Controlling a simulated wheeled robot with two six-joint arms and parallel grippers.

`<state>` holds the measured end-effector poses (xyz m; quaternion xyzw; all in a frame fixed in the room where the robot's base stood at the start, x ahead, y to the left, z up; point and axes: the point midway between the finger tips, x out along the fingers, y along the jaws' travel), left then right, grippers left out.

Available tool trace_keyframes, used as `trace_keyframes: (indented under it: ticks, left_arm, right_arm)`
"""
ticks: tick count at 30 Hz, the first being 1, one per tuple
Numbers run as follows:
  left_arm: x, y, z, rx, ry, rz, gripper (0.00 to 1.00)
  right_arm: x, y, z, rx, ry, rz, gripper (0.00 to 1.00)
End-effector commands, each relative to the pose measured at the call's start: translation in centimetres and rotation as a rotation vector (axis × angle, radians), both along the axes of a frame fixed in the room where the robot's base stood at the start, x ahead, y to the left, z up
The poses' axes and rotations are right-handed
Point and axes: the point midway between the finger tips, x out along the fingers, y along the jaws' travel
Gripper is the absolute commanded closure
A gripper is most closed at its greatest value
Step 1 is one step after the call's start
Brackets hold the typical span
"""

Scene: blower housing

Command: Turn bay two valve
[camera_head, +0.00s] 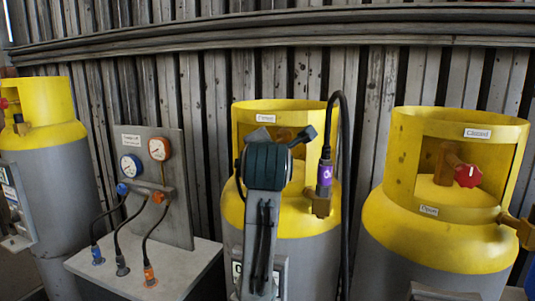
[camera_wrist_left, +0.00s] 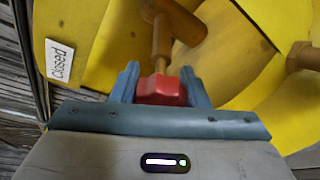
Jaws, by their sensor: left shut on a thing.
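The middle yellow-topped cylinder (camera_head: 320,205) stands upright behind my left gripper (camera_head: 283,143). Its valve knob is hidden behind the gripper in the head view. In the left wrist view, my left gripper (camera_wrist_left: 160,90) is shut on a red valve knob (camera_wrist_left: 160,91), with one finger on each side. A brass stem (camera_wrist_left: 161,42) runs from the knob into the yellow collar (camera_wrist_left: 100,22). A white label reading "Closed" (camera_wrist_left: 60,60) is on the collar. My right gripper is not in view.
A black hose with a purple tag (camera_head: 325,176) arches beside the middle cylinder's right. Another cylinder with a red knob (camera_head: 467,176) stands right, and one (camera_head: 55,140) far left. A gauge panel (camera_head: 155,185) with several hoses stands at left. A ribbed wall is behind.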

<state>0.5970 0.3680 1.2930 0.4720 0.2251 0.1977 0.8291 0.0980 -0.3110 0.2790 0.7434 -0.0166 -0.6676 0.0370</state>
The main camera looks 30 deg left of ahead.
Motion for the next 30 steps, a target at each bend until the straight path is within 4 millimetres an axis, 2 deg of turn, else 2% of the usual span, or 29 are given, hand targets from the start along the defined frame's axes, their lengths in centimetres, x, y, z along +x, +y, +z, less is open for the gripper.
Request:
trace_keyframes:
  ticks: [5,6,8,9,20,25,30]
  left_arm:
    - [0.0,0.0,-0.2,-0.001,0.005,0.000,0.81]
    - [0.0,0.0,-0.2,-0.002,0.006,0.000,0.51]
    - [0.0,0.0,-0.2,-0.001,0.005,0.000,0.39]
    - [0.0,0.0,-0.2,-0.001,0.005,0.000,0.37]
    - [-0.5,-0.4,0.0,0.000,0.000,-0.002,0.37]
    - [-2.7,-2.0,0.4,-0.004,-0.004,-0.005,0.37]
    - [-5.3,-3.7,1.1,-0.003,-0.003,-0.006,0.37]
  right_arm:
    - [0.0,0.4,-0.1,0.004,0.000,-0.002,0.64]
    - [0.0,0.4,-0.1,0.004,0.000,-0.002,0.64]
    - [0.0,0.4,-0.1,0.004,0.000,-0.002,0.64]
    - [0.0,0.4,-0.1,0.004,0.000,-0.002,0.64]
    - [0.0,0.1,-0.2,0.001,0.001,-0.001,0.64]
    - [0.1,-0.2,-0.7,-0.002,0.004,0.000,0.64]
    - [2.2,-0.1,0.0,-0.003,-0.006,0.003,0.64]
